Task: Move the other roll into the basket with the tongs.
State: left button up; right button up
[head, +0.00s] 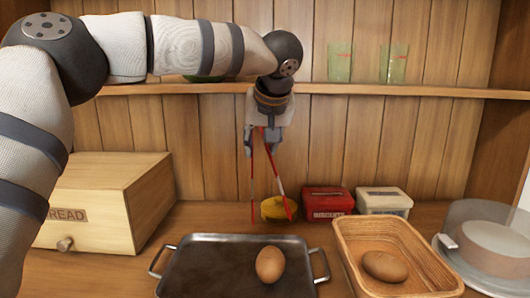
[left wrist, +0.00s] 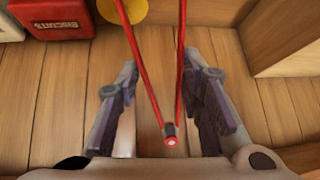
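One brown roll (head: 270,265) lies on the dark tray (head: 210,268), towards its right end. Another roll (head: 385,267) lies in the wicker basket (head: 432,262) to the right. My left gripper (head: 264,146) is above the back of the counter, pointing down, behind the tray. My right gripper is not in view.
A yellow round tin (head: 272,210), a red biscuits tin (head: 327,203) and a white-lidded tin (head: 384,201) stand at the back. A bread box (head: 110,195) is left, a glass-covered dish (head: 490,250) right. A shelf (head: 420,92) with two green glasses runs above.

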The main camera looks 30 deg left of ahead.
pick_arm(q)
notch_tip(320, 180, down, 10)
jog(key=shift+s+d, duration=0.15)
dwell(1.1)
grip_shut()
notch_tip(320, 180, up, 12)
dwell(0.7)
